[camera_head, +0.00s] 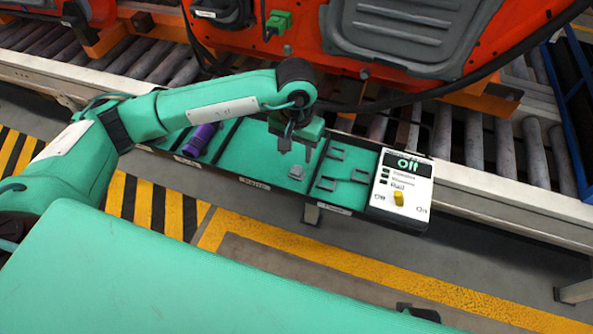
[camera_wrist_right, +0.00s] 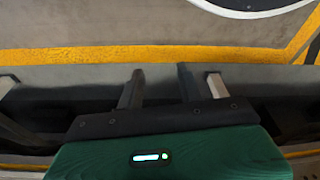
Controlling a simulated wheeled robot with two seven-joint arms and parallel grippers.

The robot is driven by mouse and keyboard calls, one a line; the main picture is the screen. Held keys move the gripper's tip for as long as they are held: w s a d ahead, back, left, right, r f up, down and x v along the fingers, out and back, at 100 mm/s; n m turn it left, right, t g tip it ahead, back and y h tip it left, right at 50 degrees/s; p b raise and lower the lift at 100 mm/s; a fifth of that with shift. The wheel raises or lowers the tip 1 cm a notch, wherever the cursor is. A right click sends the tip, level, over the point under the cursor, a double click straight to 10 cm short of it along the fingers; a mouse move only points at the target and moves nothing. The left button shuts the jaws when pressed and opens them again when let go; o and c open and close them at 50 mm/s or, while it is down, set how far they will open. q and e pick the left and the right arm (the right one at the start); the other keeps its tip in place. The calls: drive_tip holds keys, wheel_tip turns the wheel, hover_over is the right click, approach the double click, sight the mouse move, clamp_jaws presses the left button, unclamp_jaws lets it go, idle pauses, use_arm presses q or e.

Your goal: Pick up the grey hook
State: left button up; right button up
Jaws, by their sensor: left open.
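A small light grey piece, which looks like the grey hook (camera_head: 297,172), lies in the teal-lined middle compartment of the long shallow tray (camera_head: 255,186). My left gripper (camera_head: 296,153) points down just above it in the head view, with its two fingers apart and nothing between them. I cannot tell the exact height of the fingertips above the piece. My right gripper (camera_wrist_right: 160,90) shows in the right wrist view with its dark fingers apart and empty, over the floor and away from the tray.
A purple cylinder (camera_head: 199,138) lies in the tray's left part. A white control box reading "Off" (camera_head: 401,186) with a yellow switch stands at the tray's right end. An orange car door (camera_head: 310,48) hangs behind, over rollers.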

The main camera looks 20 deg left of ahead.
sight(296, 168)
use_arm(q)
drive_tip(key=shift+s+d+f, duration=0.1)
drive_tip(key=shift+f, duration=1.4)
drive_tip(key=f, duration=0.3)
drive_tip(key=shift+s+f+p, duration=0.15)
drive_tip(key=shift+s+p, duration=0.1)
drive_tip(key=shift+p, duration=0.15)
drive_tip(key=shift+f, duration=0.6)
drive_tip(key=c, duration=1)
use_arm(e)
drive_tip(key=f, duration=0.3)
drive_tip(key=shift+s+d, duration=0.15)
drive_tip(key=shift+s, duration=0.15)
use_arm(q)
drive_tip(key=shift+r, duration=0.1)
